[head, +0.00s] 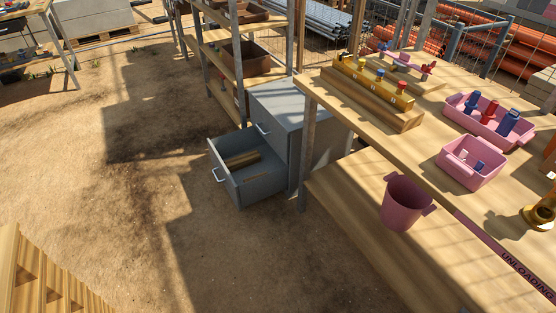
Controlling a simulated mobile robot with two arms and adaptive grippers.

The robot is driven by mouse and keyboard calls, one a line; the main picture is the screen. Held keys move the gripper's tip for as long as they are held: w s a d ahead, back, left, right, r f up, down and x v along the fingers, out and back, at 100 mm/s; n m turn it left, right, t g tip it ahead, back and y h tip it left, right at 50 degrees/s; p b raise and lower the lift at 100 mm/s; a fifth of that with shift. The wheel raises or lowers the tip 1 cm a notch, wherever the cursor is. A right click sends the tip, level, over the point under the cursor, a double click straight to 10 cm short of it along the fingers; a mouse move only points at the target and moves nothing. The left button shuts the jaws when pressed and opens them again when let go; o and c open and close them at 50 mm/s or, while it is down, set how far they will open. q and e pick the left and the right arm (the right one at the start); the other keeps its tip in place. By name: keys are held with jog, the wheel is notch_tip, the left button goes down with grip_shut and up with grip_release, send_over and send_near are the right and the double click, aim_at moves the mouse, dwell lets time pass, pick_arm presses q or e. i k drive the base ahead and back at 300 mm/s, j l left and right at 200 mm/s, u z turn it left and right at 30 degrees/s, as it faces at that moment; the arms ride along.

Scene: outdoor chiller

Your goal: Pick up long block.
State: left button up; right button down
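A long brown block-like piece (242,160) lies in the open drawer (238,190) of a grey cabinet (290,105). A thinner wooden piece (257,177) lies close to it, partly hidden by the drawer wall. I cannot tell for sure which of these is the long block. Neither of my grippers is in view.
A wooden table (330,100) at right carries a stepped wooden holder (372,98), a pink tray (490,135) and a pink bin (470,175). A pink bucket (405,203) stands on its lower shelf. Sandy ground (130,210) is clear at left.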

aim_at(244, 161)
jog(key=i+j+z, duration=0.45)
jog(key=z, duration=0.3)
jog(key=i+j+z, duration=0.15)
jog(key=j+z, duration=0.2)
